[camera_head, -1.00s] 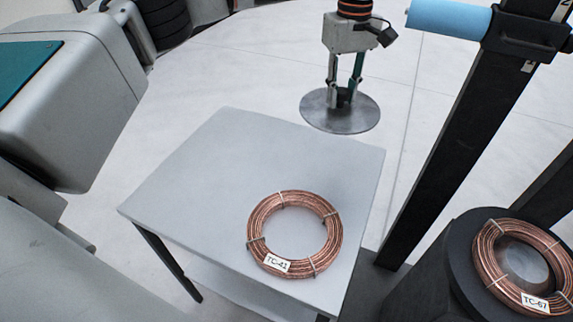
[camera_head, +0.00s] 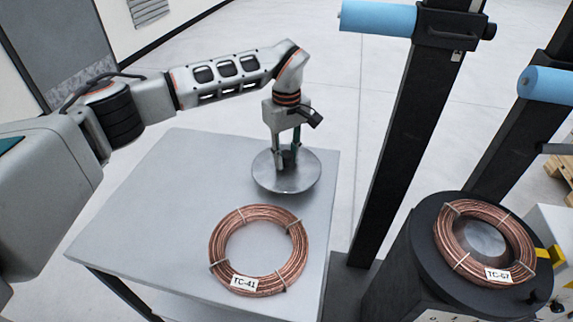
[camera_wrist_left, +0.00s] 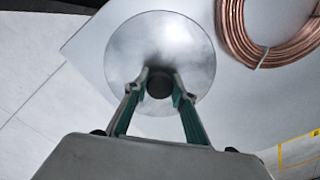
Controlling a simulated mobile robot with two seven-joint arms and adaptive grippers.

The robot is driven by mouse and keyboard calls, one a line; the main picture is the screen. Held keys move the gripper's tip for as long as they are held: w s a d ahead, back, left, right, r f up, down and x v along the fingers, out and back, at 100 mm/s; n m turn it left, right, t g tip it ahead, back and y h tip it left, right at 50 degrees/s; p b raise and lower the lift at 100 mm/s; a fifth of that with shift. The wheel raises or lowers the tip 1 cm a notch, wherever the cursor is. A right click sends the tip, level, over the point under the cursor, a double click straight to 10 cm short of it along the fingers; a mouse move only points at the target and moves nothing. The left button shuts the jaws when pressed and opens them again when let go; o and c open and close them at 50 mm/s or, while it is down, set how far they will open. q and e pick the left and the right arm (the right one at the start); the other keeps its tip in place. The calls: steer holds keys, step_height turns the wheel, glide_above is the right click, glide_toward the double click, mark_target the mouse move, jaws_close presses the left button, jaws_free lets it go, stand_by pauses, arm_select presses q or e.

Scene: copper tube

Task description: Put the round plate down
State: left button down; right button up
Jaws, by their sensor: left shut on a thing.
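The round plate (camera_head: 268,178) is a grey metal disc with a dark knob at its centre. My left gripper (camera_head: 289,160) is shut on that knob, and the plate hangs level below it. In the head view the plate is over the far right part of the grey table (camera_head: 150,215), just behind a copper coil. In the left wrist view the plate (camera_wrist_left: 130,50) overlaps the table, and the gripper (camera_wrist_left: 160,82) has its fingers on either side of the dark knob. I cannot tell whether the plate touches the tabletop. My right gripper is out of view.
A copper coil tagged TC-41 (camera_head: 222,248) lies on the table in front of the plate. A coil tagged TC-67 (camera_head: 452,250) lies on a black round stand (camera_head: 410,270) at right. A dark post (camera_head: 405,130) with a blue roller (camera_head: 378,17) rises beside the table. The table's left part is clear.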

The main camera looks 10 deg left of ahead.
mark_target(286, 166)
arm_select(q)
steer(key=shift+f, duration=1.7)
steer(key=c, duration=1.7)
jaws_free()
step_height(286, 166, up, 12)
steer(key=shift+r+p, duration=0.15)
steer(key=shift+p, duration=0.25)
steer(key=shift+s, duration=0.1)
